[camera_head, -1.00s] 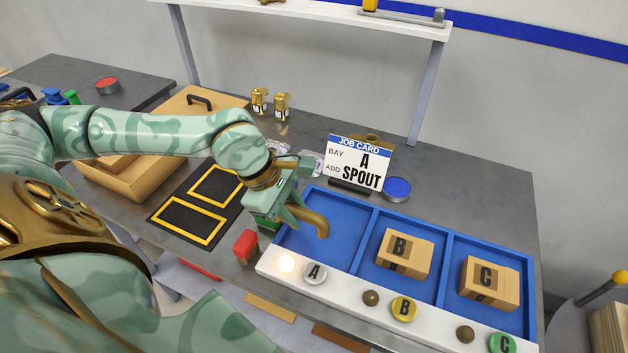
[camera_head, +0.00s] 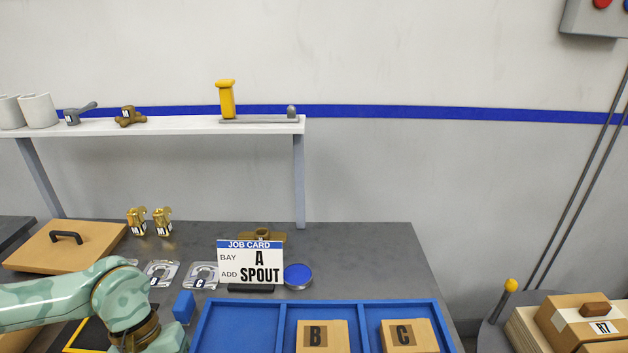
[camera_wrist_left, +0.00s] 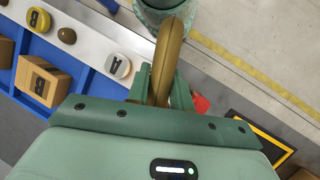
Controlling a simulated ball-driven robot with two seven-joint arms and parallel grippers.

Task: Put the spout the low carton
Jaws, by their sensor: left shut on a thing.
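In the wrist view my left gripper (camera_wrist_left: 160,92) is shut on a curved brass-brown spout (camera_wrist_left: 166,50), which sticks out beyond the fingers. In the head view my left wrist is at the bottom edge, and the fingers and spout are out of frame. A tan carton (camera_head: 322,338) marked B and another (camera_head: 408,336) marked C sit in bays of the blue tray (camera_head: 365,304). The visible part of the tray's left bay (camera_head: 238,325) is empty. A job card (camera_head: 250,262) reads BAY A, ADD SPOUT. I cannot tell which carton is the low one. My right gripper is not in view.
A box labelled R7 (camera_head: 590,325) stands on a round stand at the right. A lidded tan box (camera_head: 65,243), two brass fittings (camera_head: 150,221) and a blue round tin (camera_head: 298,275) stand on the grey bench. A white shelf (camera_head: 200,125) is above.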

